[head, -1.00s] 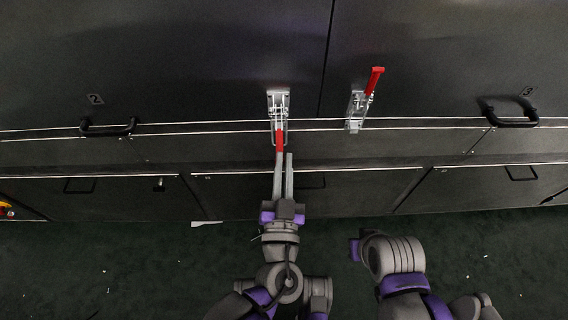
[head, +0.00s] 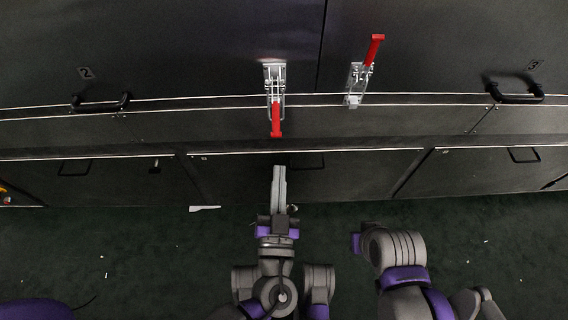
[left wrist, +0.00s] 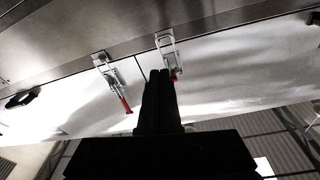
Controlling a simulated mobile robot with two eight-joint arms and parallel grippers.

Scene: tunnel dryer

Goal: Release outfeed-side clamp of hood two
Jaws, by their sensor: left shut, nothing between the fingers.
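The clamp of hood two (head: 274,82) is a metal toggle clamp at the right end of the panel marked 2, beside the seam. Its red handle (head: 276,121) points down towards me. My left gripper (head: 279,168) is shut and empty, its fingertips a little below the handle's end and apart from it in the head view. In the left wrist view the shut fingers (left wrist: 160,74) partly cover a red handle (left wrist: 174,75) below a clamp (left wrist: 167,45). My right arm shows in the head view, but its gripper does not.
A second clamp (head: 356,82), right of the seam, has its red handle (head: 374,50) pointing up. Black grab handles sit on panel 2 (head: 101,103) and panel 3 (head: 516,94). Lower panels stand beneath the ledge. Dark floor (head: 130,245) with small scraps lies in front.

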